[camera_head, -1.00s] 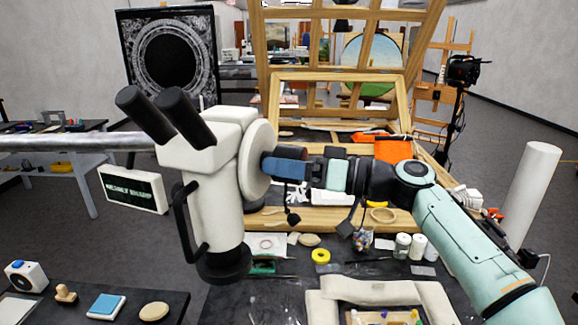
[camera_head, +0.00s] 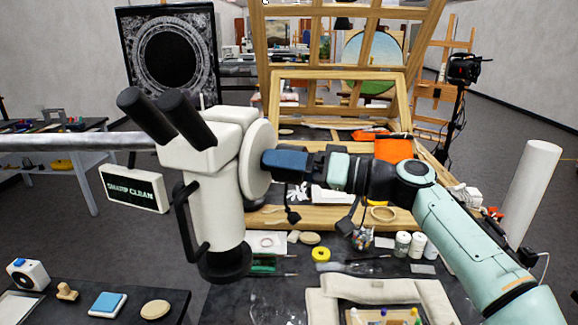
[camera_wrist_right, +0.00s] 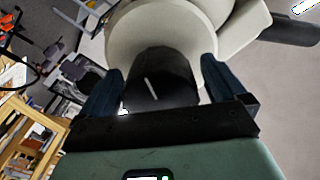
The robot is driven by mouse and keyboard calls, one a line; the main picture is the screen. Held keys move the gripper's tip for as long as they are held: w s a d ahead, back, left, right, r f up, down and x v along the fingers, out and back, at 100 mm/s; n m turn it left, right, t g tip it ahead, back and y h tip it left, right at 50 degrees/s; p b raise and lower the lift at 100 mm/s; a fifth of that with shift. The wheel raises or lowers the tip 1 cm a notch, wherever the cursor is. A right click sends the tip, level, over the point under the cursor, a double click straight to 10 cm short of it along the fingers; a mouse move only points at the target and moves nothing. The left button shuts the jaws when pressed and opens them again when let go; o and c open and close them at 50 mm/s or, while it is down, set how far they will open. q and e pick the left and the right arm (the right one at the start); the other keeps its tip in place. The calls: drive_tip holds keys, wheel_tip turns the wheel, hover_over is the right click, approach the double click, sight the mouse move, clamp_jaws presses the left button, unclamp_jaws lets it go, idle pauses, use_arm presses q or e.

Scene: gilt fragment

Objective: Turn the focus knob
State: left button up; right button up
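A white microscope (camera_head: 215,165) with two black eyepieces hangs from a grey boom on the left. A round off-white disc (camera_head: 258,158) is on its right side. In the right wrist view the black focus knob (camera_wrist_right: 160,80), with a short white mark, sticks out from the pale disc (camera_wrist_right: 125,35). My right gripper (camera_head: 285,162) reaches in from the right. In the wrist view its two blue fingers (camera_wrist_right: 160,85) lie on both sides of the knob and appear closed on it. My left gripper is not in view.
A small screen (camera_head: 135,190) left of the microscope reads "SHARP CLEAN". Below lies a dark table with a yellow tape roll (camera_head: 321,254), jars (camera_head: 402,243) and a padded cream frame (camera_head: 440,290). A wooden easel frame (camera_head: 340,75) stands behind.

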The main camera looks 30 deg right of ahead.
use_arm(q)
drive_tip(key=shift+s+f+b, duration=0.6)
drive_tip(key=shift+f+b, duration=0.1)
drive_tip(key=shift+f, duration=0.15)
use_arm(e)
drive_tip(key=v, duration=1.3)
drive_tip(key=shift+s+d, duration=0.15)
idle(0.8)
